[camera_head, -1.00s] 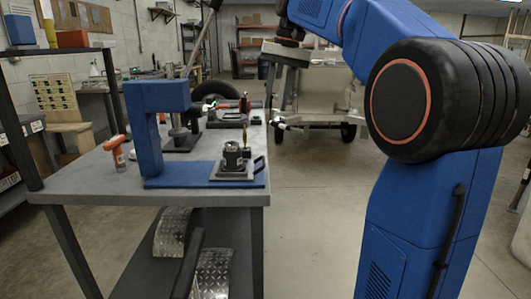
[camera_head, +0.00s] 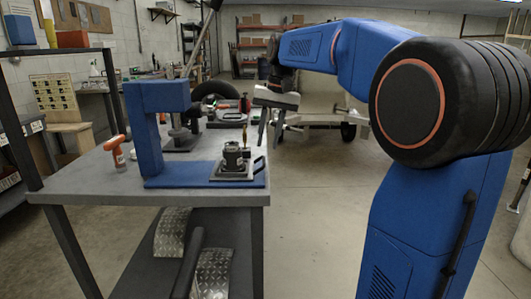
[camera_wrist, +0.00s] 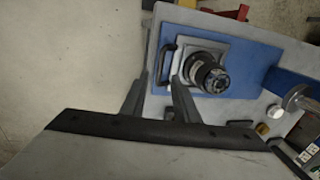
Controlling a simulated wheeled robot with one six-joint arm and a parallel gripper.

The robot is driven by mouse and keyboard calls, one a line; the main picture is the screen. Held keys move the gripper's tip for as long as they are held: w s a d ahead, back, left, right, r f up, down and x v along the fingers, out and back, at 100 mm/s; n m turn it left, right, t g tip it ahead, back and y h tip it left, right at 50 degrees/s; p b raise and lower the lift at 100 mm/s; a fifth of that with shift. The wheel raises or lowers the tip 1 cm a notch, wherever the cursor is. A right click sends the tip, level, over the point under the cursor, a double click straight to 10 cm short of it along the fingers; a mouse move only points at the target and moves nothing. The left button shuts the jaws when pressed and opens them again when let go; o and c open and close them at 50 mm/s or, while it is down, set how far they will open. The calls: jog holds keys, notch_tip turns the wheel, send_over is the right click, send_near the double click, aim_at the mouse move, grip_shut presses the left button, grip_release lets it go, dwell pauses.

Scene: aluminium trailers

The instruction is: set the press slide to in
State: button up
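The blue press (camera_head: 148,130) stands on the grey bench, with its head overhanging to the right. Its slide (camera_head: 228,176) is a grey plate on the blue base, lying to the right of the head and clear of it. A dark round part (camera_head: 233,155) stands on the slide. A dark bar handle (camera_head: 260,165) is on the slide's right end; the handle also shows in the wrist view (camera_wrist: 165,62). My gripper (camera_head: 269,147) is open and empty, above and beside the handle. In the wrist view its fingertips (camera_wrist: 160,77) are near the handle, with a gap between them.
An orange-topped bottle (camera_head: 116,150) stands left of the press. Tools lie behind it on the bench (camera_head: 90,182). A trailer (camera_head: 330,110) is at the back.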

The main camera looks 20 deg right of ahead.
aim_at(264, 159)
jog(key=shift+w+a+f, duration=0.1)
jog(key=shift+a+f, duration=0.1)
jog(key=shift+f, duration=1)
jog(key=shift+w+a+f, duration=0.1)
jog(key=shift+a+f, duration=0.1)
jog(key=shift+f, duration=0.95)
jog(key=shift+c, duration=0.7)
grip_shut()
